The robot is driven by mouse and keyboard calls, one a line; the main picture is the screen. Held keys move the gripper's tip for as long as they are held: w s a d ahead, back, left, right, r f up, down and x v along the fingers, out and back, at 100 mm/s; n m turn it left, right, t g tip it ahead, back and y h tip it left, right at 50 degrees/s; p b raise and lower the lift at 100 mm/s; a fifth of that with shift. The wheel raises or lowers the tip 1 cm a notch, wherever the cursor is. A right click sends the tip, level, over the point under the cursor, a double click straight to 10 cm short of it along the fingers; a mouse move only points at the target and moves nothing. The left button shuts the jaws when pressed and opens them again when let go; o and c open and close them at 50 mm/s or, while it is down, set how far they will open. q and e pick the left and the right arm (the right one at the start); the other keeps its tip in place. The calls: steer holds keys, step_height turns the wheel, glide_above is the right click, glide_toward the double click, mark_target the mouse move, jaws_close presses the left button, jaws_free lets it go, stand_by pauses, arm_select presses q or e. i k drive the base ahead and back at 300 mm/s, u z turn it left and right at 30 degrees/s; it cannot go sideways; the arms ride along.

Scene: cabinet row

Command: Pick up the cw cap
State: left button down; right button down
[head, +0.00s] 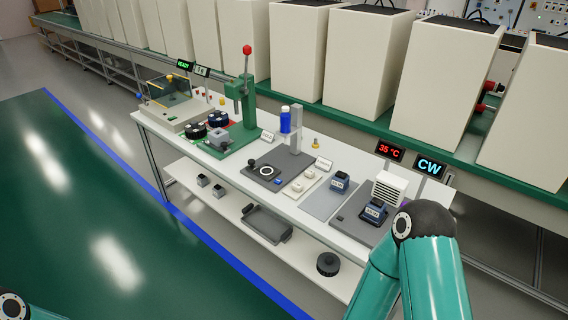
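I cannot tell for sure which piece is the cw cap. Two small dark-blue pieces with pale labels are on the bench: one labelled piece (340,182) on a grey mat, another labelled piece (374,212) on a dark plate in front of a white finned block. Their labels are too small to read. A display reading "CW" (429,167) stands behind them at the right. My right arm comes in at the lower right, near the bench's right end, and its gripper is out of view. My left gripper is also out of view; only a bit of the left arm shows.
A grey tray (266,223) and black knob (328,264) are on the lower shelf. Green floor at left is clear.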

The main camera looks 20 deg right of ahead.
mark_target(297, 186)
steer(key=z, duration=0.05)
steer(key=i, duration=0.85)
steer(key=z, duration=0.8)
